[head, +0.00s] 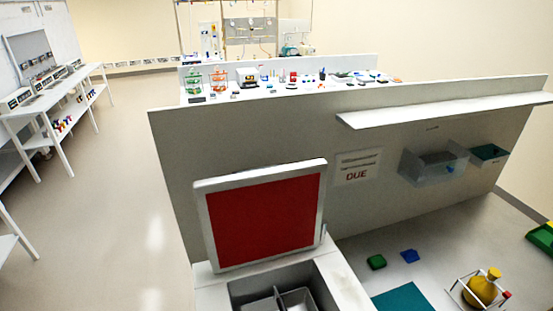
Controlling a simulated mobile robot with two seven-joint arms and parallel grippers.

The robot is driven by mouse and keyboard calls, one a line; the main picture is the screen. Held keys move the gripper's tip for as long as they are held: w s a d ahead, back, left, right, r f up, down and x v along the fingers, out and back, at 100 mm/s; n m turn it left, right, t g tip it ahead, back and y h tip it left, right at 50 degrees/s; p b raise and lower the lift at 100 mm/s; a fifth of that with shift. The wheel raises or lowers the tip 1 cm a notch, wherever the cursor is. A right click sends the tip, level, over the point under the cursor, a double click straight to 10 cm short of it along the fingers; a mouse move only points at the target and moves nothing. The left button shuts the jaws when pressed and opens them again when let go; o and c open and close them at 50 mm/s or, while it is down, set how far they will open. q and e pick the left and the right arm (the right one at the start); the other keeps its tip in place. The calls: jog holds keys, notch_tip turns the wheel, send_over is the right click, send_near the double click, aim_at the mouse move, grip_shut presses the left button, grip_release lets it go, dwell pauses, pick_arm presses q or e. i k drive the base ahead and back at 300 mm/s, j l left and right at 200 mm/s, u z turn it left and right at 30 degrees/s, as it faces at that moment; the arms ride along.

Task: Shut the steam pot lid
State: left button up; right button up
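The steam pot lid (262,222) is a red square panel in a pale frame. It stands upright, open, at the back edge of the steam pot (340,283), a pale box at the bottom centre of the head view. The box's open top shows a grey inside with metal trays or dividers (298,301); its front is cut off by the picture's lower edge. Neither of my grippers shows in the head view.
A grey partition (390,130) with a white shelf (440,108) stands right behind the lid. A green block (376,262), a blue block (410,256), a teal mat (403,299) and a yellow flask (480,291) in a wire stand lie right. Open floor (120,220) is left.

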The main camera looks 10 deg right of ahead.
aim_at(248, 217)
jog(key=i+j+z, duration=0.6)
jog(key=j+z, duration=0.3)
jog(key=i+j+z, duration=0.15)
jog(key=j+z, duration=0.3)
jog(key=j, duration=0.3)
jog(key=j+z, duration=0.45)
jog(key=j, duration=0.2)
jog(key=j+z, duration=0.45)
jog(key=j, duration=0.25)
jog(key=k+j+z, duration=0.2)
jog(key=j+z, duration=0.25)
jog(key=j, duration=0.2)
jog(key=k+j+z, duration=0.25)
jog(key=j+z, duration=0.2)
jog(key=j, duration=0.15)
